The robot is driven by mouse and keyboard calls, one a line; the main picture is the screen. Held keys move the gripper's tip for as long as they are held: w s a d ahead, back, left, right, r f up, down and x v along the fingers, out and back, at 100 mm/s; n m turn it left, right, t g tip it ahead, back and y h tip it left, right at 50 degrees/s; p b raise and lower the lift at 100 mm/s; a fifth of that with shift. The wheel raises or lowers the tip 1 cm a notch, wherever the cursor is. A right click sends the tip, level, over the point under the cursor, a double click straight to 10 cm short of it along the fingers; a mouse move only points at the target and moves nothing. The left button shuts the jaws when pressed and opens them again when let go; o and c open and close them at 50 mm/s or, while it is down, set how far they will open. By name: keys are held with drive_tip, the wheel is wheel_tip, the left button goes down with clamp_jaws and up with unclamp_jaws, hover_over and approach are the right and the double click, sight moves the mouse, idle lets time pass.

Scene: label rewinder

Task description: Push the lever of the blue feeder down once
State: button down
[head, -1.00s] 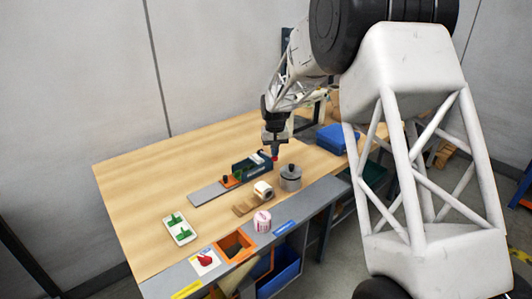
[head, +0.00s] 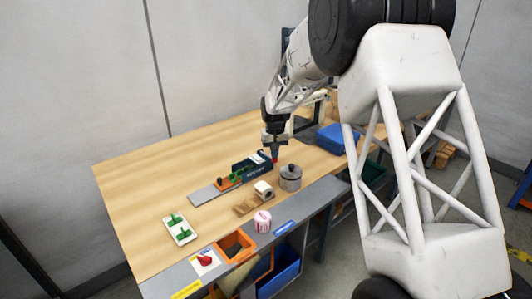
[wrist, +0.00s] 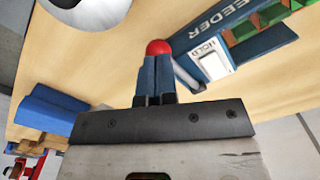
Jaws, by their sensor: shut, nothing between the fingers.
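The blue feeder (head: 251,163) stands on the wooden table, and green parts show at its left end. In the wrist view the feeder (wrist: 213,34) carries a white "HOLD" plate and green and orange parts. Its lever has a red knob (head: 275,160), and in the wrist view the red knob (wrist: 158,47) sits right at my fingertips, with a grey lever bar beside them. My gripper (head: 275,153) is shut and empty, pointing down above the knob. In the wrist view its blue-grey fingers (wrist: 156,63) partly cover the knob; I cannot tell whether they touch it.
A grey lidded pot (head: 290,178) stands close to the right of the lever. A white roll on a wooden stand (head: 262,190), a white tray with green pieces (head: 180,228) and an orange bin (head: 235,246) are nearer the front. A blue box (head: 331,138) lies behind right. The table's left is clear.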

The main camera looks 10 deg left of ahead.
drive_tip(key=shift+r, duration=2.3)
drive_tip(key=shift+r, duration=3)
drive_tip(key=shift+s+d+r, duration=0.1)
